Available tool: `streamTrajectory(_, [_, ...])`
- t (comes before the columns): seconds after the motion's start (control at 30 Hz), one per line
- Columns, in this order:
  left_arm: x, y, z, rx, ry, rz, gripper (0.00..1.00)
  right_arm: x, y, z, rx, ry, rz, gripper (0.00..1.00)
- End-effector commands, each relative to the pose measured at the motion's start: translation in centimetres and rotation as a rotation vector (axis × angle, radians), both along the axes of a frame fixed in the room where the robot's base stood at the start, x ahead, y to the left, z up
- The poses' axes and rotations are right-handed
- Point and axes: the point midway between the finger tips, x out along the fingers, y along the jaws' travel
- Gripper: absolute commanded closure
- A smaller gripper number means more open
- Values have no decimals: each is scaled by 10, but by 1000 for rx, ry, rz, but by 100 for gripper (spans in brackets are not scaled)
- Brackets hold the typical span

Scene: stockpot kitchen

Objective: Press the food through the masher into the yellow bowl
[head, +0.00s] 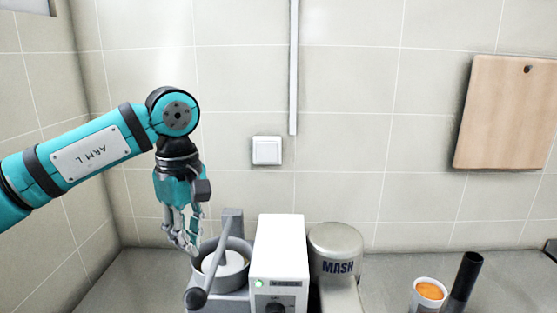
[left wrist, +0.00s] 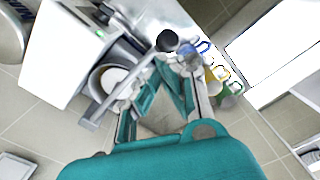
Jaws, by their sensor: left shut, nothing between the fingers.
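The masher shows as a grey pot (head: 238,275) with a grey press lever across its top, ending in a dark knob (head: 196,298). In the left wrist view the pot (left wrist: 97,82) holds something pale, and the lever's black knob (left wrist: 167,41) shows near my fingertips. My left gripper (head: 190,247) points down just left of and above the pot. It is shut and empty, its fingers also showing in the left wrist view (left wrist: 176,66). Whether it touches the lever I cannot tell. I cannot make out the yellow bowl for certain. My right gripper is out of view.
A white box (head: 279,250) with a green light stands right of the pot, beside a grey cylinder (head: 336,245) marked MASH. An orange-filled cup (head: 429,292) and a black tube (head: 464,277) stand further right. Small coloured items (left wrist: 217,73) show in the left wrist view.

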Motion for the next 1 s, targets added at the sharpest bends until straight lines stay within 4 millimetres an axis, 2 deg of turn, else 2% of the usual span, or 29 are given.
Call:
streamTrajectory(0.03, [0, 0, 8, 0, 0, 0, 100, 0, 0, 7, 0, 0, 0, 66])
streamTrajectory(0.7, [0, 0, 60, 0, 0, -1, 100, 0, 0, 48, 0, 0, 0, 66])
streamTrajectory(1.0, [0, 0, 64, 0, 0, -1, 100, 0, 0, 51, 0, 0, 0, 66])
